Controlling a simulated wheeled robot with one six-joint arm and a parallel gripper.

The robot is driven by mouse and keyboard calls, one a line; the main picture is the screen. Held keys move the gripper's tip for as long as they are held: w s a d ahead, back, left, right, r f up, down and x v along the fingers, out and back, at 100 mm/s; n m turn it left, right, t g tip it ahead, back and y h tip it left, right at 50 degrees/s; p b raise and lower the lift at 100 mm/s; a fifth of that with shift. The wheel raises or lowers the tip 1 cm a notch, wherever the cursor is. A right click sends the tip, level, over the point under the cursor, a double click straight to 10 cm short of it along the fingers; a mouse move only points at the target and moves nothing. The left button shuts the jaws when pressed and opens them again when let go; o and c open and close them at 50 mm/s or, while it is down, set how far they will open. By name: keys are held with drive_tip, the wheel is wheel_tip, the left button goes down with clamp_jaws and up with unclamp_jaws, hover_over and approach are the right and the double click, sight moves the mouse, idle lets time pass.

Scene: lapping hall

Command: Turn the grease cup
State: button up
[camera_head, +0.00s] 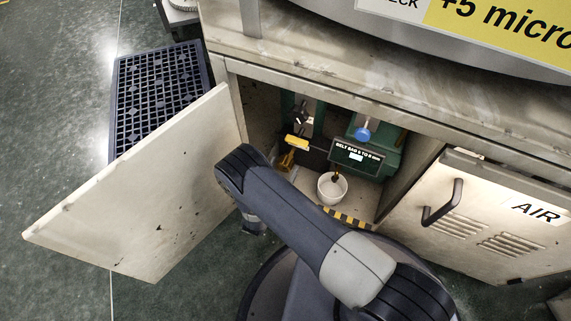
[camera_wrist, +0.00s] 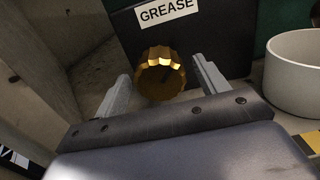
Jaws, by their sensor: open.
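The grease cup is a brass, ridged knob (camera_wrist: 160,74) below a white GREASE label (camera_wrist: 167,11) on a dark panel in the wrist view. My gripper (camera_wrist: 160,68) is open, with one pale finger at the left of the knob and one at its right. I see a small gap on the left; whether the right finger touches is hard to tell.
A white bowl (camera_head: 332,188) stands on the cabinet floor, and it is close at the right in the wrist view (camera_wrist: 300,88). The open door (camera_head: 140,190) stands left of my arm. A yellow handle (camera_head: 297,142) and a green unit (camera_head: 372,158) are inside. The AIR door (camera_head: 480,215) is shut.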

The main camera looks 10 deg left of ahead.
drive_tip(key=shift+w+d, duration=0.2)
drive_tip(key=shift+w, duration=1)
drive_tip(key=shift+c, duration=0.4)
drive_tip(key=c, duration=0.9)
